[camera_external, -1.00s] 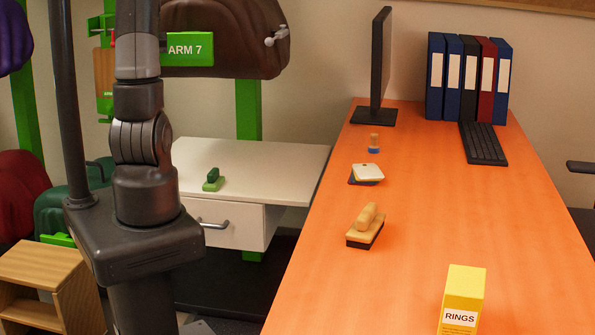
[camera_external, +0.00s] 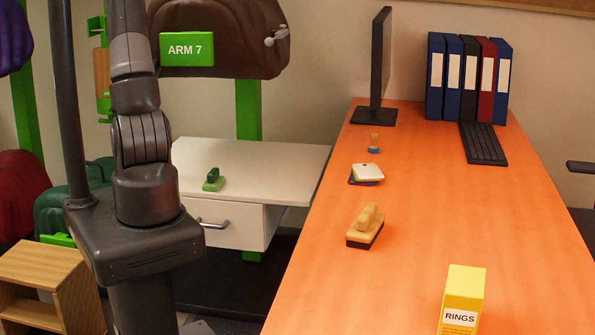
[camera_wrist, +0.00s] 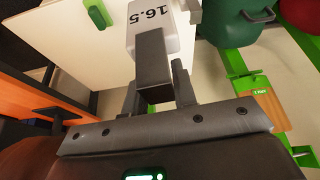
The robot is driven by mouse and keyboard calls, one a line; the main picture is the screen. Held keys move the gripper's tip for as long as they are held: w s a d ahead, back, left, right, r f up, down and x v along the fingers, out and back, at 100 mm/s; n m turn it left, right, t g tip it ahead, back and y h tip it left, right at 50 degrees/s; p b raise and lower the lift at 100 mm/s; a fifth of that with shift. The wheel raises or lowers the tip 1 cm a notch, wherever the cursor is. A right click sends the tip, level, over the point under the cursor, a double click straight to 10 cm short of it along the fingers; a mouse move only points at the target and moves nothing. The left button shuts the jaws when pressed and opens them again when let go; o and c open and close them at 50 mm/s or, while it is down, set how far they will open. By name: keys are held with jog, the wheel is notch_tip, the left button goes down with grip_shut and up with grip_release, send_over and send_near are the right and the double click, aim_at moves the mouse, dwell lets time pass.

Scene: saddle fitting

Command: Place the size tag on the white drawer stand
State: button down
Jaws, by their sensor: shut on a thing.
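The size tag (camera_wrist: 172,28), a white piece marked 16.5, is held between the fingers of my gripper (camera_wrist: 165,75) in the wrist view. The fingers are shut on it and cover its lower part. The white drawer stand (camera_external: 265,160) is left of the orange desk in the external view, with a grey handle on its drawer front. In the wrist view, its pale top (camera_wrist: 85,50) lies behind and left of the tag, seen from above. The tag appears apart from it, though the height gap is hard to judge. My gripper is out of sight in the external view.
The orange desk (camera_external: 430,210) holds a brush (camera_external: 366,228), stacked cards (camera_external: 368,172), a small stamp (camera_external: 374,145) and a yellow RINGS box (camera_external: 462,295).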

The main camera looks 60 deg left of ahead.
jog(key=w+f+m+h, duration=0.1)
jog(key=w+f+m, duration=0.2)
jog(key=f, duration=0.4)
jog(key=w+a+f+m+t+h, duration=0.1)
jog(key=w+f+m, duration=0.2)
jog(key=w+f, duration=0.2)
jog(key=w+f+m+h, duration=0.1)
jog(key=w+f+m, duration=0.3)
jog(key=f, duration=0.7)
jog(key=shift+w+a+f+t+h, duration=0.2)
jog(key=shift+w+f+t+h, duration=0.1)
jog(key=shift+w, duration=0.25)
jog(key=c, duration=1.2)
grip_release()
jog(key=shift+f, duration=0.1)
jog(key=shift+o, duration=0.2)
jog(key=v, duration=1.2)
